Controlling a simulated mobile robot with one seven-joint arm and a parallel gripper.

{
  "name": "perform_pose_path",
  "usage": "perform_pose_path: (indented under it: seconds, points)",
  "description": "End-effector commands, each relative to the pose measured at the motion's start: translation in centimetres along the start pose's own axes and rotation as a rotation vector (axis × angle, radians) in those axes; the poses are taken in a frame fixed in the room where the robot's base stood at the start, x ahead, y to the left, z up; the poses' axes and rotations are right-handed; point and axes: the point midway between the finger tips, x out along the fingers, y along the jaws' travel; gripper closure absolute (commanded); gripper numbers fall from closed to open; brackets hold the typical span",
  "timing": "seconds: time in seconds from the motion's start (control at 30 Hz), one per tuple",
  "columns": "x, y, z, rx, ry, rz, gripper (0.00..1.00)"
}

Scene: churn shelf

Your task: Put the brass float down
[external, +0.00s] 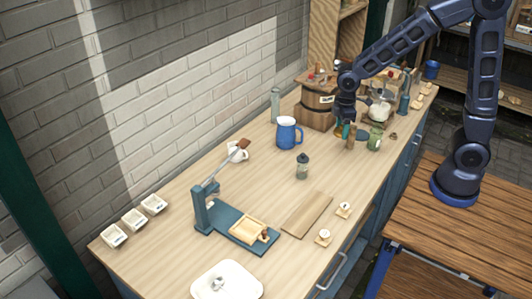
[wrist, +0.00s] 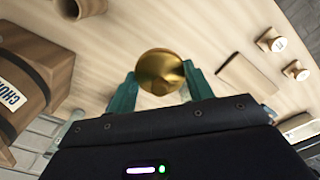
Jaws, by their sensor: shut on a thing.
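The brass float (wrist: 160,70) is a round, shiny gold piece in the middle of the wrist view. My gripper (wrist: 159,88) has its two teal fingers on either side of it and is shut on it. In the external view my gripper (external: 343,131) points down over the worktop (external: 260,190), just right of the wooden churn (external: 316,108). The float is too small and too hidden there to make out clearly. I cannot tell how far it is above the worktop.
The churn also fills the left of the wrist view (wrist: 30,80). A blue jug (external: 287,133) stands left of my gripper and a green jar (external: 375,140) to its right. A dark-lidded jar (external: 302,167) stands nearer the front. Bare worktop lies around that jar.

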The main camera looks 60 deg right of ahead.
Motion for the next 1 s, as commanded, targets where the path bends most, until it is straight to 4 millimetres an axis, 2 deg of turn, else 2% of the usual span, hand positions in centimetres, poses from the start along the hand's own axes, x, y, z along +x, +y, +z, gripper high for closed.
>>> perform_pose_path:
  seconds: [0.1, 0.4, 0.53, 0.77, 1.0]
  points:
    - [2.8, -0.1, 0.1, -0.001, -0.005, -0.002, 0.7]
    - [8.7, -0.1, 0.0, -0.001, -0.003, -0.002, 0.7]
    - [10.3, 0.0, 0.0, -0.001, -0.001, -0.001, 0.7]
    - [11.3, 0.0, 0.0, -0.001, 0.0, 0.0, 0.7]
    - [13.9, -0.1, 0.0, -0.001, -0.003, -0.002, 0.7]
